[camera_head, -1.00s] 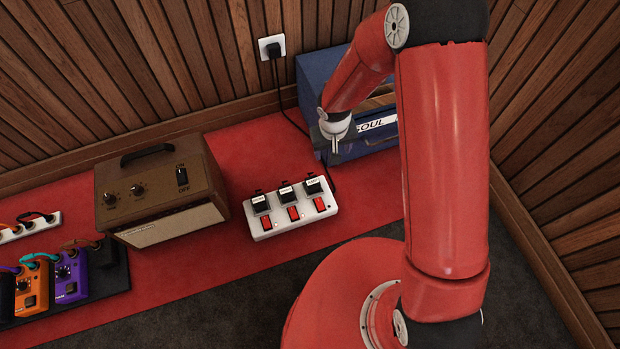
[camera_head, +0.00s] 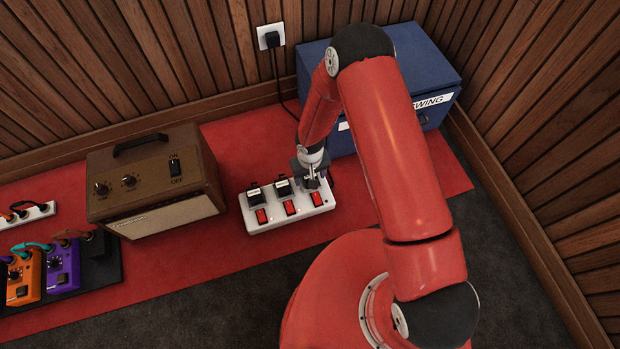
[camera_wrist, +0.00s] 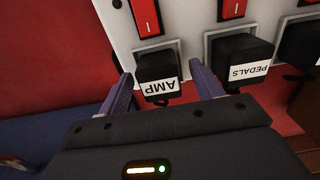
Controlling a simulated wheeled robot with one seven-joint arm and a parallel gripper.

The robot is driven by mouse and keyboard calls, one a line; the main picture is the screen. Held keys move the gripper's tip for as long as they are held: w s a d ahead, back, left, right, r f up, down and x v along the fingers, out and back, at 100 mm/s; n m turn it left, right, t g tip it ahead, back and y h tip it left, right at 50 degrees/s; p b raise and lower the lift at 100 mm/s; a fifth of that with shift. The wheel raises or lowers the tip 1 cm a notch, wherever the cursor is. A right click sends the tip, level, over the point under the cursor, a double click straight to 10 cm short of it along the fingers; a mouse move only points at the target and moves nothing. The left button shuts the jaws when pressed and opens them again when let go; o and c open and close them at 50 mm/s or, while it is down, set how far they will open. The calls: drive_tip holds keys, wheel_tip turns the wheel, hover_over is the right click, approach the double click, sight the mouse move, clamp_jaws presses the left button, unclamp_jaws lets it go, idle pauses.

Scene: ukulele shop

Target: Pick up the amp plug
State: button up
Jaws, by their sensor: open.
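The amp plug (camera_wrist: 156,75) is a black block with a white label reading AMP, seated in the white power strip (camera_wrist: 182,14). In the wrist view my gripper (camera_wrist: 162,87) is open, with one finger on each side of the plug. I cannot tell whether either finger touches it. In the head view my gripper (camera_head: 311,176) is over the right end of the power strip (camera_head: 290,223) and partly hides the amp plug there.
The pedals plug (camera_wrist: 240,62) sits close beside the amp plug, with another black plug (camera_wrist: 302,42) beyond it. A brown amplifier (camera_head: 158,185) stands left of the strip. A blue cabinet (camera_head: 421,68) stands behind my arm. Red mat lies in front of the strip.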

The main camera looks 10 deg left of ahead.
drive_tip(key=shift+f, duration=0.1)
drive_tip(key=shift+c, duration=0.3)
drive_tip(key=c, duration=0.8)
